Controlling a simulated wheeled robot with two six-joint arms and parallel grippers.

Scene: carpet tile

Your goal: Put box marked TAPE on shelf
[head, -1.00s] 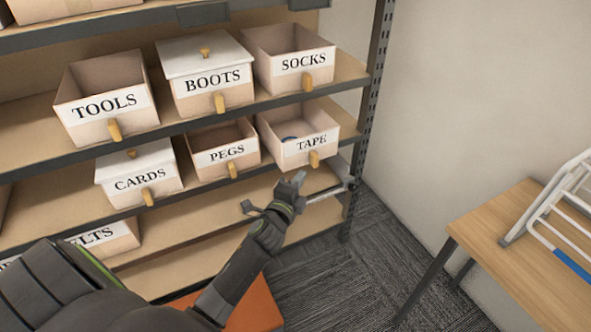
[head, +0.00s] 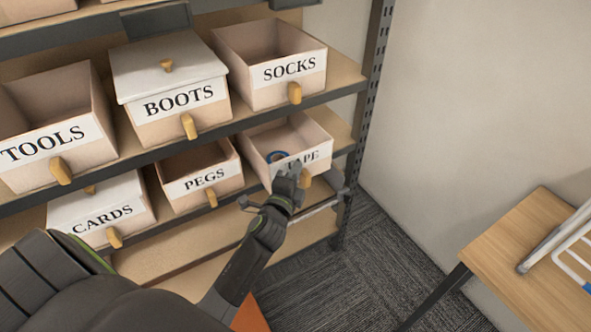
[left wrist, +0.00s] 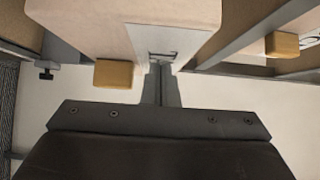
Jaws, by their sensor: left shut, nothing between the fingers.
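The open box marked TAPE (head: 316,143) sits at the right end of the shelf board (head: 343,133) below SOCKS, beside the PEGS box. My right gripper is out of view.
The PEGS box (head: 203,182) and lidded CARDS box (head: 98,215) are on the same shelf. TOOLS (head: 47,145), lidded BOOTS (head: 178,104) and SOCKS (head: 290,70) are above. A rack post (head: 373,90) stands right, then a wooden table (head: 520,250).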

